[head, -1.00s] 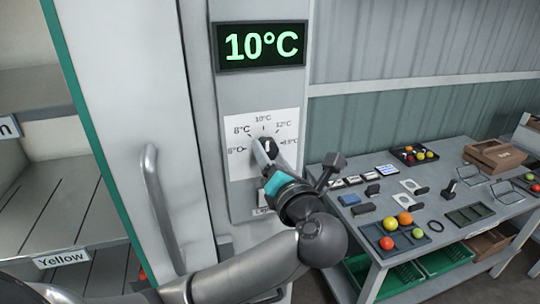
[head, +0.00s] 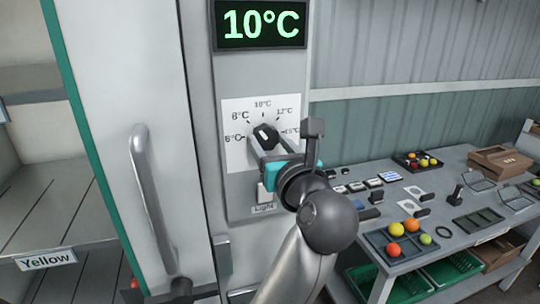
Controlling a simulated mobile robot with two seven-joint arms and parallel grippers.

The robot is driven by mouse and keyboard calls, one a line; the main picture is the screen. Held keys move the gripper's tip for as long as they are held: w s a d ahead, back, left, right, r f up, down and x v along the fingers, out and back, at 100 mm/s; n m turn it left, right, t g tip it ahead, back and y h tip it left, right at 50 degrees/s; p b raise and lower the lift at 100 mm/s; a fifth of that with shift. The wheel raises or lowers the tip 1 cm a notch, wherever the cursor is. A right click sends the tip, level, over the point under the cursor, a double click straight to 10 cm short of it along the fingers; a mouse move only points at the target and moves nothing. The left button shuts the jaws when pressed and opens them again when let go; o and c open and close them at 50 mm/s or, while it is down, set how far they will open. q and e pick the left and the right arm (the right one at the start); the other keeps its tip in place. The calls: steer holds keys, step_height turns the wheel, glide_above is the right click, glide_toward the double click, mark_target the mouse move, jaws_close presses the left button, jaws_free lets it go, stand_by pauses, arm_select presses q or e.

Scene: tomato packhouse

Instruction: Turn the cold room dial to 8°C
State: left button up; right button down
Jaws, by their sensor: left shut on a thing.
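The cold room dial is a black knob (head: 265,136) on a white scale card (head: 237,157) marked from 6°C to 15°C. Its white mark tilts to the upper left, between the 8°C and 10°C labels. The display (head: 261,25) above it reads 10°C in green. My left gripper (head: 263,150) is shut on the knob, reaching up from below right. Its fingers and teal wrist band cover the knob's lower part and part of the card. My right gripper is not in view.
A switch (head: 264,193) labelled Light sits just below my left gripper. A door with a grey vertical handle (head: 151,200) stands at left, beside shelves labelled Yellow. At right is a grey workbench (head: 457,254) with trays, tomatoes and boxes.

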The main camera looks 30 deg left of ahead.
mark_target(263, 22)
arm_select(q)
steer(key=shift+n+b, duration=0.75)
steer(key=shift+n, duration=0.15)
steer(key=o, duration=1.4)
steer(key=shift+c, duration=0.2)
steer(key=shift+r, duration=0.1)
step_height(263, 22, up, 20)
steer(key=shift+f+p, duration=0.1)
steer(key=shift+p, duration=0.85)
steer(key=shift+d, duration=0.1)
